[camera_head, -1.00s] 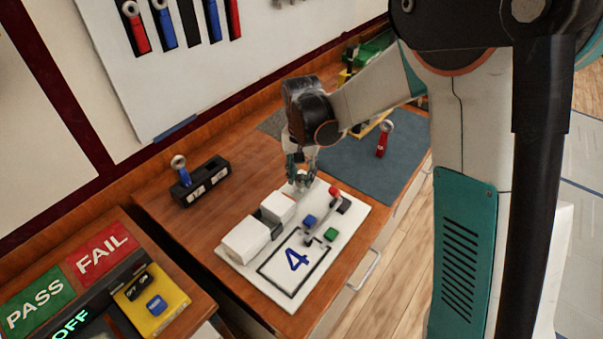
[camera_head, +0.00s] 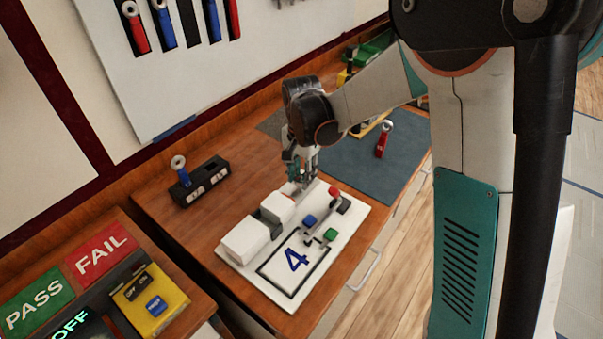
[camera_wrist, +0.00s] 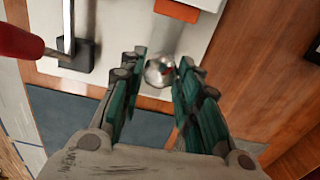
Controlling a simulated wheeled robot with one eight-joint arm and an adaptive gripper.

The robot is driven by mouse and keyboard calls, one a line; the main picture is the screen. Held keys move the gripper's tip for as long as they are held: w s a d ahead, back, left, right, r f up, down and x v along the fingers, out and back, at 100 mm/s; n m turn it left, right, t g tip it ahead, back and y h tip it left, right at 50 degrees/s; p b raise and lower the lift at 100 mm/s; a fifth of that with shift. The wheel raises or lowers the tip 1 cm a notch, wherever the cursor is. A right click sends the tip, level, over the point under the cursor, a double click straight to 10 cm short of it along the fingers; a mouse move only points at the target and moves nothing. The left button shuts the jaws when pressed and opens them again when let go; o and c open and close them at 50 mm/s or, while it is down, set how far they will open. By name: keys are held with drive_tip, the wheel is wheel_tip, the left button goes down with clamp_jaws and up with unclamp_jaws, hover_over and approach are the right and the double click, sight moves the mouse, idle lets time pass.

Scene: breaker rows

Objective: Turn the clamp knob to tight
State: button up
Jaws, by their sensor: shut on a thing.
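The clamp knob (camera_wrist: 159,71) is a round silver metal knob with a small red mark. It sits at the edge of the white board (camera_head: 262,288), and in the head view it is mostly hidden by my gripper (camera_head: 303,178). In the wrist view my gripper (camera_wrist: 160,82) has its green-padded fingers on either side of the knob, shut on it. The knob's tight and loose markings cannot be read in these frames.
The board carries white blocks (camera_head: 244,240), a blue button (camera_head: 309,221), a green button (camera_head: 331,235) and a red-tipped lever (camera_head: 335,191). A blue-grey mat (camera_head: 352,160) with a red-handled tool (camera_head: 383,140) lies beyond. A black holder (camera_head: 205,183) stands at left.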

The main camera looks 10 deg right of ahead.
sight(301, 177)
drive_tip(key=o, duration=1.1)
drive_tip(key=shift+c, duration=0.2)
drive_tip(key=shift+r, duration=0.15)
wheel_tip(301, 177, up, 12)
drive_tip(key=s+d+r+n+t, duration=0.35)
drive_tip(key=s+d+r, duration=0.3)
drive_tip(key=s, duration=0.35)
drive_tip(key=s+d+f+n+t, duration=0.1)
drive_tip(key=s+d+n+t, duration=0.1)
drive_tip(key=s, duration=0.4)
drive_tip(key=s+d+f+n+t, duration=0.1)
drive_tip(key=s+d+n, duration=0.2)
drive_tip(key=s, duration=0.3)
drive_tip(key=shift+s+d+f+t, duration=0.15)
drive_tip(key=shift+d+f+t, duration=0.05)
drive_tip(key=shift+f+t, duration=0.15)
